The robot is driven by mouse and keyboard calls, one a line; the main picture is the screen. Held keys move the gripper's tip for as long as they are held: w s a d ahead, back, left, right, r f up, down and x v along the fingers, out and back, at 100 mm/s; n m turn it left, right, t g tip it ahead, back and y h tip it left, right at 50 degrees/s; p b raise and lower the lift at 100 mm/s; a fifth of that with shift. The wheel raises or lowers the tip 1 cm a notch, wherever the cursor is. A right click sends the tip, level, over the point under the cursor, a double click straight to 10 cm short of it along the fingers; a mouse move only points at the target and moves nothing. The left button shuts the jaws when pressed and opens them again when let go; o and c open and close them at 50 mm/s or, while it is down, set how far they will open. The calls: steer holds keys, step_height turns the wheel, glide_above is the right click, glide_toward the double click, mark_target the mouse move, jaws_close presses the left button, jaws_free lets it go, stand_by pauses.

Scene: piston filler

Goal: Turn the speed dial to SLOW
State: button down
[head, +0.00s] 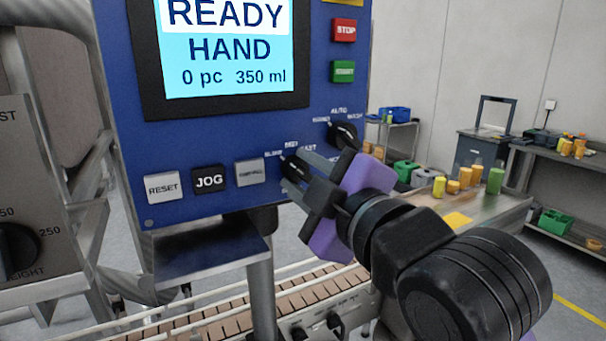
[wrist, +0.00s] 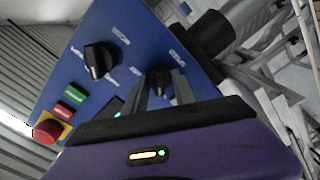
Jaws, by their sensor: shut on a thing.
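The speed dial (head: 291,164) is a small black knob on the blue control panel, below the labels SLOW, MED and FAST. Its light pointer tip seems to point up and left, toward the SLOW label. My gripper (head: 297,170) is shut on this dial, with a finger on either side. In the wrist view the dial (wrist: 159,76) sits between the two grey fingertips (wrist: 162,88). The fingers and purple gripper body hide part of the dial and panel.
The mode dial (head: 343,134) is close up and right of my gripper. RESET (head: 163,186), JOG (head: 209,179) and a grey button (head: 250,172) are left. The screen (head: 230,50) reads READY, HAND. A conveyor (head: 220,317) runs below.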

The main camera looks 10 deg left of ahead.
steer(key=c, duration=1)
jaws_free()
steer(key=b+v, duration=0.1)
steer(key=v, duration=0.6)
steer(key=shift+s+d, duration=0.25)
steer(key=shift+s, duration=0.1)
